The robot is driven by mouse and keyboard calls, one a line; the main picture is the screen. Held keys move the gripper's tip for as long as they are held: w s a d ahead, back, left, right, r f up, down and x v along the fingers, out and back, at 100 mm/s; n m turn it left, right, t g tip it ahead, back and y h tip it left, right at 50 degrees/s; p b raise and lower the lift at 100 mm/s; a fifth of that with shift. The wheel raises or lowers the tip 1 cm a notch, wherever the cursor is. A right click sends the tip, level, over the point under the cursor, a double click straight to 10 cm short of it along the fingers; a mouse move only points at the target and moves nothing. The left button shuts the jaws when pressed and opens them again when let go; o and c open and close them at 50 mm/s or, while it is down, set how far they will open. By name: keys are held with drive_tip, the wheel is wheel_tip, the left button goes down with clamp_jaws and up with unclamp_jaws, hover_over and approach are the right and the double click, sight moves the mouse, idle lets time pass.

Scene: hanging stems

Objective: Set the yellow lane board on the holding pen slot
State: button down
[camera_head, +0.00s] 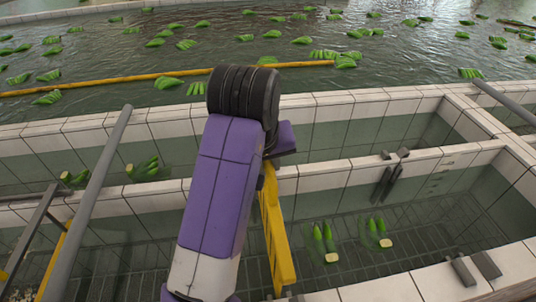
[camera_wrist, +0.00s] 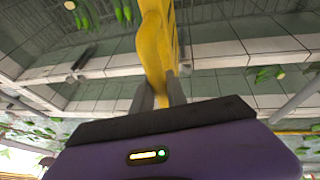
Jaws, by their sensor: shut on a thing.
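The yellow lane board (camera_head: 276,240) is held on edge, slanting down past my arm over the near tiled channel. In the wrist view the board (camera_wrist: 156,45) runs up from between the two grey fingers of my gripper (camera_wrist: 158,92), which is shut on it. In the head view my purple arm hides the fingers. A pair of dark brackets (camera_head: 395,154) sits on the dividing wall, with dark guides below it. A matching pair (camera_head: 476,268) sits on the near wall. These look like the pen slot; the board is left of them and apart.
Green banana clusters (camera_head: 323,240) float in the near channel, with more in the wide pool behind. A yellow boom (camera_head: 160,77) lies across the pool. Grey rails (camera_head: 90,200) stand at the left. Tiled walls (camera_head: 350,168) divide the channels.

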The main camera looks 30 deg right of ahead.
drive_tip(key=shift+f, duration=1.3)
wheel_tip(320, 180, down, 16)
drive_tip(key=b, duration=1.4)
drive_tip(key=shift+f, duration=0.5)
drive_tip(key=c, duration=1.3)
unclamp_jaws()
drive_tip(key=shift+o, duration=0.5)
drive_tip(key=shift+f, duration=0.1)
drive_tip(key=o, duration=1.2)
